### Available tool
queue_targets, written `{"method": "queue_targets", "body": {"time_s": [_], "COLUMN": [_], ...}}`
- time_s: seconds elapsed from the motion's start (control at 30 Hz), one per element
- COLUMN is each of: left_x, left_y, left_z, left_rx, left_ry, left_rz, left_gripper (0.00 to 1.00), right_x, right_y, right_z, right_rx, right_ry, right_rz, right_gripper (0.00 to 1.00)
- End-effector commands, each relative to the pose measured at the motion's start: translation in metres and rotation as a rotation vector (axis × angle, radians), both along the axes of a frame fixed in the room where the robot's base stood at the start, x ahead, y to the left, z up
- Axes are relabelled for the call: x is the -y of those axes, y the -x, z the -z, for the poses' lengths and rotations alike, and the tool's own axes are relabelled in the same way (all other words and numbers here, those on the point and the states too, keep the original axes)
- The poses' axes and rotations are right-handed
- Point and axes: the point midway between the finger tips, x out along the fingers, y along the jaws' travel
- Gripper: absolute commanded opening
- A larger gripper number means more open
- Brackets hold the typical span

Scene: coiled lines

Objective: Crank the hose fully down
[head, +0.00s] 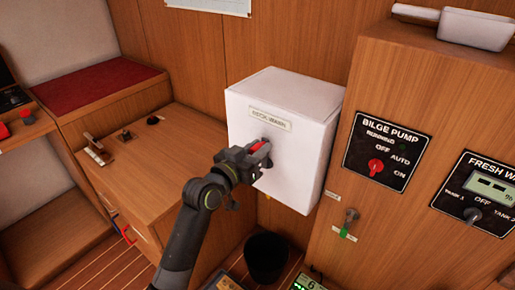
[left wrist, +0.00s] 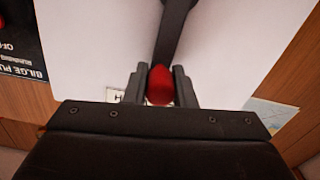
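A white box (head: 305,105) with a label reading DECK WASH (head: 270,118) is fixed to the wooden wall. A dark crank arm (left wrist: 175,30) runs across its front face and carries a red knob (head: 258,147). My left gripper (head: 261,157) is at the box front with its fingers around this knob. In the left wrist view the red knob (left wrist: 160,86) sits between the two fingers, which press close on both sides. No hose can be made out. My right gripper is not in view.
A wooden cabinet with a bilge pump panel (head: 386,148) and a fresh water panel (head: 482,195) stands close at the right. A black bin (head: 266,262) is on the floor below the box. A wooden counter (head: 165,150) lies at the left.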

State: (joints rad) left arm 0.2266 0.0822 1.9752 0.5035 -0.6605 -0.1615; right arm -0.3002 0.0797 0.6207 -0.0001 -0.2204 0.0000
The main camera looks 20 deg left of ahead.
Motion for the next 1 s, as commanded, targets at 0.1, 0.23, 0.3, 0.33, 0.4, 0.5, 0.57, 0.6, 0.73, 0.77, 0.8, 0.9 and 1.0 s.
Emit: {"method": "queue_targets", "body": {"time_s": [0.1, 0.23, 0.3, 0.33, 0.4, 0.5, 0.57, 0.6, 0.73, 0.77, 0.8, 0.9, 1.0], "left_x": [0.0, 0.0, 0.0, 0.0, 0.0, -0.001, -0.003, -0.004, -0.008, -0.01, -0.012, -0.018, -0.024], "left_y": [0.0, 0.0, 0.0, 0.0, 0.0, 0.0, -0.001, -0.001, -0.003, -0.003, -0.004, -0.006, -0.008], "left_z": [0.0, 0.0, 0.0, 0.0, 0.0, 0.0, 0.0, -0.001, -0.001, -0.001, -0.001, 0.0, 0.002], "left_rx": [0.0, 0.0, -0.001, -0.001, -0.002, -0.005, -0.01, -0.015, -0.037, -0.043, -0.053, -0.081, -0.113], "left_ry": [0.0, 0.0, 0.0, 0.0, 0.002, 0.012, 0.025, 0.035, 0.093, 0.11, 0.137, 0.212, 0.297], "left_rz": [0.0, 0.0, 0.0, 0.0, 0.0, -0.001, -0.001, -0.001, 0.0, 0.0, 0.0, -0.001, -0.001], "left_gripper": [0.07, 0.0, 0.0, 0.0, 0.0, 0.0, 0.0, 0.0, 0.0, 0.0, 0.0, 0.0, 0.0], "right_x": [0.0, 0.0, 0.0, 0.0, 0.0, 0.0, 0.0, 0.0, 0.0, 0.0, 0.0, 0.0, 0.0], "right_y": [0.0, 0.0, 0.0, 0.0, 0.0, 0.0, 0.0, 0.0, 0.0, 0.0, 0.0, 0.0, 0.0], "right_z": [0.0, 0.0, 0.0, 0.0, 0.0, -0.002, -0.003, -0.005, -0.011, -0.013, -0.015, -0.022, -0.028], "right_rx": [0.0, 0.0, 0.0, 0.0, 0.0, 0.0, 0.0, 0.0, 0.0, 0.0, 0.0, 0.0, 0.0], "right_ry": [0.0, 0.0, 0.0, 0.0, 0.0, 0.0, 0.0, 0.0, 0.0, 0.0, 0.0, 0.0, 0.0], "right_rz": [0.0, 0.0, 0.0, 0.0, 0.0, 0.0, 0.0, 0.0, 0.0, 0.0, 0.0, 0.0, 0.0], "right_gripper": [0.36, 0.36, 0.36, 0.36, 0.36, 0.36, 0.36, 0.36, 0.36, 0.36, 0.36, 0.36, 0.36]}}
